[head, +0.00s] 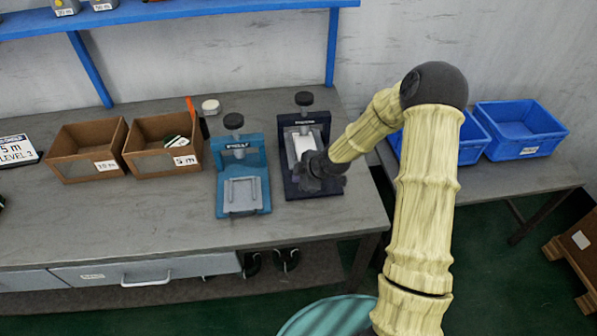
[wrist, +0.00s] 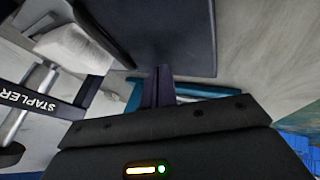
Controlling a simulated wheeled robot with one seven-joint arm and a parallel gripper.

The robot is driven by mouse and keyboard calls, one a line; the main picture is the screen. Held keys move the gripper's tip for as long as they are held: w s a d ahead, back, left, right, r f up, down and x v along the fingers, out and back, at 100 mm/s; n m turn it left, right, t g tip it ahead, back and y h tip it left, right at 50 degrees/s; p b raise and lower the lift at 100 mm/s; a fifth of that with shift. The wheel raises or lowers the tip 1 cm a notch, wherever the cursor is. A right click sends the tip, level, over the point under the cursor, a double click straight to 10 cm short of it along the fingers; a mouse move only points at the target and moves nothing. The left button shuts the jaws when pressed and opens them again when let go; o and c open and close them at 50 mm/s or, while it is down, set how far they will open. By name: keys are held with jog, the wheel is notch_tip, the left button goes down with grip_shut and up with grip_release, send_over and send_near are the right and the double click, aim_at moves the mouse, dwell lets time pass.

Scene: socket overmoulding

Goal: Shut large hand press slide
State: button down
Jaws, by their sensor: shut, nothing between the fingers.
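Two hand presses stand side by side on the grey bench: a teal one (head: 233,150) and a dark navy one (head: 290,180) to its right. Each has a black knob on top. My gripper (head: 322,180) is over the front right part of the navy press and hides much of its slide area. A pale block (head: 304,143) shows behind it. In the wrist view my gripper's fingers (wrist: 158,86) are together with nothing between them, close to a dark plate (wrist: 165,35). Whether they touch it I cannot tell. The teal press has a light plate (head: 242,194) at its front.
Two cardboard bins (head: 85,150) and (head: 160,145) stand left of the presses. Orange-handled tool (head: 191,106) and a whitish object (head: 211,106) lie behind. Blue crates (head: 520,130) sit on the right table. The bench front before the presses is clear.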

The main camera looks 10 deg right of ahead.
jog(key=p+v, duration=0.1)
jog(key=v, duration=0.8)
jog(key=shift+r, duration=0.4)
jog(key=shift+s, duration=0.15)
jog(key=s+d+r+m+g+h+p, duration=0.1)
jog(key=s+r+m+p, duration=0.3)
jog(key=s+r+m, duration=0.4)
jog(key=s+d+r+m+g+h+p, duration=0.2)
jog(key=s+r+m+h+p, duration=0.1)
jog(key=s+r+m, duration=0.5)
jog(key=s+r+p, duration=0.1)
jog(key=s, duration=0.2)
jog(key=shift+s+d+m+h, duration=0.25)
jog(key=shift+s+m+h, duration=0.05)
jog(key=shift+m, duration=0.1)
